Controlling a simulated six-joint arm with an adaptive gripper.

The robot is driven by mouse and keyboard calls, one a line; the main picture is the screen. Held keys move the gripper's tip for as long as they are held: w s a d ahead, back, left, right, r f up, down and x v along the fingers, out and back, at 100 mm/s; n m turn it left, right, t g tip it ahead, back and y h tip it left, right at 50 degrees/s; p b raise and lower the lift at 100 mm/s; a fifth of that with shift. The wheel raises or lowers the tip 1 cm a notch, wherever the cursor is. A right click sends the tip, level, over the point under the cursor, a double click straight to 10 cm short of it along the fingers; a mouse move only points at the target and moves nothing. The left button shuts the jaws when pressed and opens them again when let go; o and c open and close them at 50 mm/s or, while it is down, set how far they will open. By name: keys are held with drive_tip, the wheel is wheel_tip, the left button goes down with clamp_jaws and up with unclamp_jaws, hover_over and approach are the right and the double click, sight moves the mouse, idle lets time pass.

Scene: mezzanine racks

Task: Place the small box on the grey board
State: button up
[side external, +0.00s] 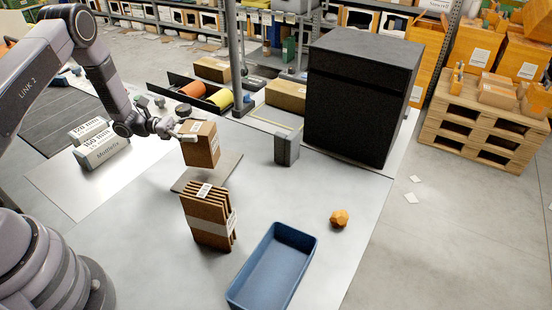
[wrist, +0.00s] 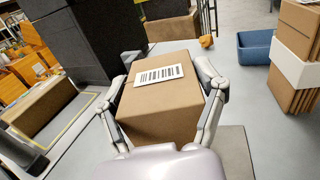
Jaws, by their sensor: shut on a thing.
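The small box (side external: 203,150) is brown cardboard with a white label, which shows on top in the wrist view (wrist: 165,103). My gripper (side external: 186,131) is shut on it, with one finger on each side in the wrist view (wrist: 168,68). The grey board (side external: 229,165) is a thin flat plate on the light work surface. The box is over the board in the side view and hides part of it. In the wrist view the board (wrist: 238,150) shows at the lower right, beside the box. I cannot tell how large any gap beneath the box is.
A strapped cardboard stack (side external: 208,218) stands close in front of the board. A blue bin (side external: 240,291), an orange lump (side external: 339,217) and a small grey block (side external: 287,149) lie to the right. A large black cabinet (side external: 352,100) stands behind.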

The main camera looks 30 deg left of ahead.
sight(216, 142)
drive_tip(key=shift+w+f, duration=0.25)
drive_tip(key=shift+f, duration=0.05)
drive_tip(key=shift+w+f, duration=0.15)
drive_tip(key=shift+f, duration=0.75)
drive_tip(key=shift+w+f, duration=0.1)
drive_tip(key=shift+f, duration=0.8)
drive_tip(key=shift+f, duration=0.1)
drive_tip(key=o, duration=1.2)
drive_tip(key=shift+o, duration=0.2)
